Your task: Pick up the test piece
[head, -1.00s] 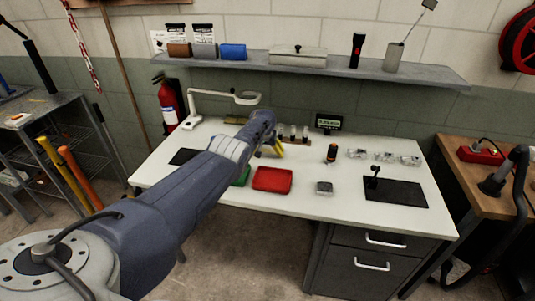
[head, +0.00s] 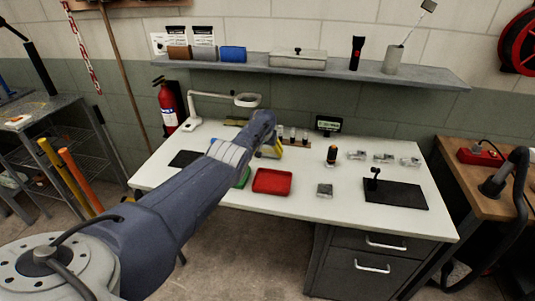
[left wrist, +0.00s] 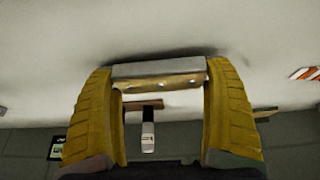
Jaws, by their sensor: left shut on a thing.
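The test piece appears to be a grey metal bar with small holes along its near edge (left wrist: 160,72); it shows in the left wrist view, spanning the gap between two ribbed yellow fingers. My left gripper (left wrist: 160,80) is shut on it, one finger at each end. The pale surface fills the upper part of that view, and I cannot tell whether the bar touches it. In the head view my left gripper (head: 272,150) is over the back middle of the white table (head: 300,206), partly hidden by my own arm. My right gripper is not in view.
A red tray (head: 272,182) lies in front of the gripper, with a green tray (head: 242,178) partly behind my arm. Dark-topped vials (head: 292,134) stand close behind.

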